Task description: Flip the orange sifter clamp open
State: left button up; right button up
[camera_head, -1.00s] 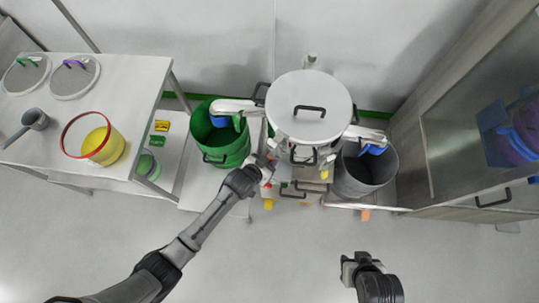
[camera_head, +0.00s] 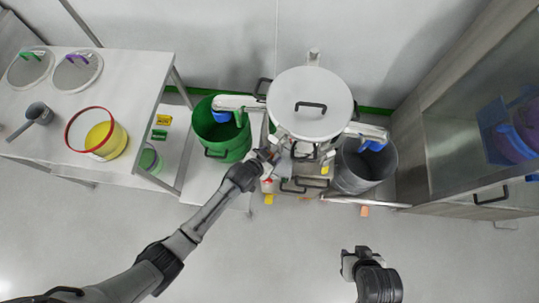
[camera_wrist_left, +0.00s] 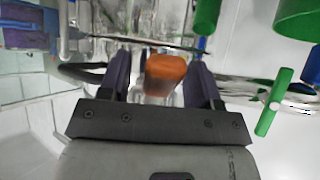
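The orange sifter clamp (camera_wrist_left: 165,73) shows in the left wrist view, between the two fingers of my left gripper (camera_wrist_left: 160,80). The fingers are apart, with a gap on the clamp's left side; whether the right finger touches it I cannot tell. In the head view my left gripper (camera_head: 272,156) is at the front left of the sifter, below its round white lid (camera_head: 318,88). The clamp cannot be made out there. My right gripper (camera_head: 350,260) is low over the floor, away from the sifter; its fingers are too small to read.
A green bin (camera_head: 222,142) stands left of the sifter and a grey bin (camera_head: 360,172) right of it. A table (camera_head: 60,135) at left holds a yellow-filled sieve (camera_head: 100,138), a scoop (camera_head: 38,114) and two lids. A cabinet (camera_head: 440,180) stands at right. The front floor is clear.

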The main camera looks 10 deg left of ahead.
pick_arm(q)
jog(key=shift+r, duration=0.1)
jog(key=shift+s+a+r, duration=0.15)
jog(key=shift+s, duration=0.1)
jog(key=p+v, duration=0.2)
jog(key=v, duration=1.1)
jog(key=shift+s, duration=0.1)
